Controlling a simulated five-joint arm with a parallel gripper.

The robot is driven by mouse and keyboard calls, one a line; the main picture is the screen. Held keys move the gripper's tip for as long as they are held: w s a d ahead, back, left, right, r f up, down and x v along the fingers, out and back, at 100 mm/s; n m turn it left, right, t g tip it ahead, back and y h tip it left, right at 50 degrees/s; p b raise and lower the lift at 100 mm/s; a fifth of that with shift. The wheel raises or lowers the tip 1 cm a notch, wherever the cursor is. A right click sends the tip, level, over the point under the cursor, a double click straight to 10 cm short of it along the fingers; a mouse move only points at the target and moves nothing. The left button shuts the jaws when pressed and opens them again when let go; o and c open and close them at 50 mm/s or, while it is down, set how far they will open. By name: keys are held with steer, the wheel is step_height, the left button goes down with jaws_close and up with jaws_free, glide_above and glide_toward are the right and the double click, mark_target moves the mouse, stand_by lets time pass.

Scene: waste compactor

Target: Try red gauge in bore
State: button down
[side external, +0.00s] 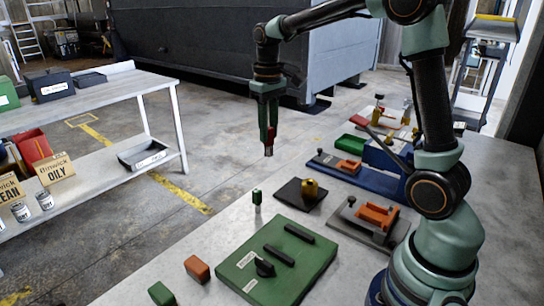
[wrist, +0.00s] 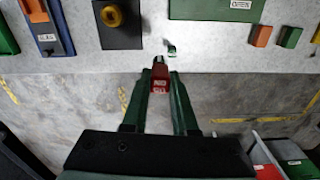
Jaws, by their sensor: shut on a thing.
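My gripper (side external: 268,138) is shut on the red gauge (side external: 271,134), which hangs beneath it with a pale metal tip pointing down. In the wrist view the red gauge (wrist: 159,84) sits between the two green fingers (wrist: 160,74), with white lettering on its face. It is held in the air past the table's edge, over the floor. A yellow brass piece (side external: 310,187) on a dark square plate (side external: 288,192) may hold the bore; its opening is not clear. The brass piece also shows in the wrist view (wrist: 111,15), apart from the gauge. A small green gauge (side external: 257,195) stands upright on the table.
A green labelled plate (side external: 290,268) with black bars lies in front, with orange (side external: 197,269) and green (side external: 161,293) blocks beside it. A grey fixture with an orange part (side external: 378,216) and a blue tray (side external: 365,180) stand right. A white bench (side external: 110,92) is left.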

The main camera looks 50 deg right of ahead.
steer(key=s+d, duration=0.6)
steer(key=d, duration=0.5)
step_height(320, 180, down, 11)
steer(key=shift+s+f, duration=0.15)
steer(key=shift+s, duration=0.05)
steer(key=shift+a+f, duration=0.1)
steer(key=shift+f, duration=0.3)
stand_by(2.1)
steer(key=shift+r, duration=0.1)
stand_by(0.5)
steer(key=shift+r, duration=0.7)
steer(key=shift+r, duration=0.35)
steer(key=shift+r, duration=0.35)
steer(key=shift+r, duration=0.3)
